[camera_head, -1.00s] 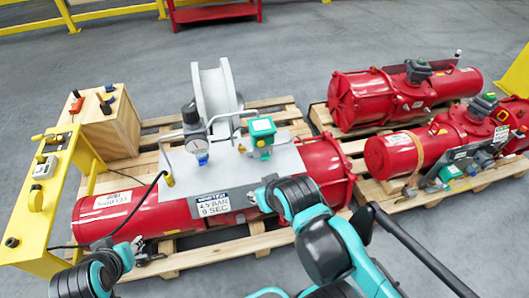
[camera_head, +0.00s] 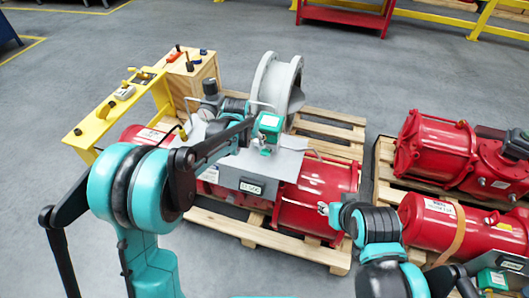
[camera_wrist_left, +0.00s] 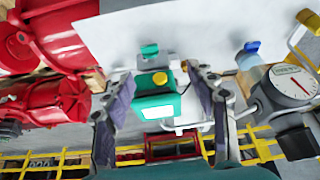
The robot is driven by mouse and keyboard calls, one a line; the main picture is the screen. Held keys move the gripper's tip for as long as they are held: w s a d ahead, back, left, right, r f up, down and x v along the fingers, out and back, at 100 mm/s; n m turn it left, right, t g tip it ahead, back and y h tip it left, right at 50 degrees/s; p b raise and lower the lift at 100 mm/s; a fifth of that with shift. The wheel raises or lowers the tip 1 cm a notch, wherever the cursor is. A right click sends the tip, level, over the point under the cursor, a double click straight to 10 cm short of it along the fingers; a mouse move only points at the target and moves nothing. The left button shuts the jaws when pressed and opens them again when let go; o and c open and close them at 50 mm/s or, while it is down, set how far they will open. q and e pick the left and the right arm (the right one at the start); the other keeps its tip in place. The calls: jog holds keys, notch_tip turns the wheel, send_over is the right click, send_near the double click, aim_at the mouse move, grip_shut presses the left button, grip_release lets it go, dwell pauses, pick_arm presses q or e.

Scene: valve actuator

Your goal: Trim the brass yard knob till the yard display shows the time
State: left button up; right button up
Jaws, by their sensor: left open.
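The teal-green box (camera_head: 270,122) stands on the grey plate over the red actuator. In the left wrist view the box (camera_wrist_left: 142,108) carries a round brass-yellow knob (camera_wrist_left: 160,78) and a pale screen (camera_wrist_left: 158,113) whose reading I cannot make out. My left gripper (camera_wrist_left: 160,86) is open, its two fingers apart on either side of the box and knob; I cannot tell whether they touch it. In the head view my left arm reaches over the plate and partly hides this gripper (camera_head: 249,127). My right gripper (camera_head: 324,209) is over the actuator's red end; its jaws are too small to judge.
A dial gauge (camera_wrist_left: 291,84) with a blue-capped fitting (camera_wrist_left: 251,47) is close beside the left gripper. A placard (camera_head: 252,187) is on the plate's front. A yellow stand (camera_head: 88,134) and wooden box (camera_head: 190,75) are left. More red actuators (camera_head: 435,146) lie right.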

pick_arm(q)
send_near(265, 153)
jog(key=shift+m+g, duration=0.3)
jog(key=b+x, duration=0.2)
jog(key=x, duration=0.5)
jog(key=shift+w+f+b, duration=0.25)
jog(key=shift+f+b, duration=0.05)
jog(key=c, duration=1.2)
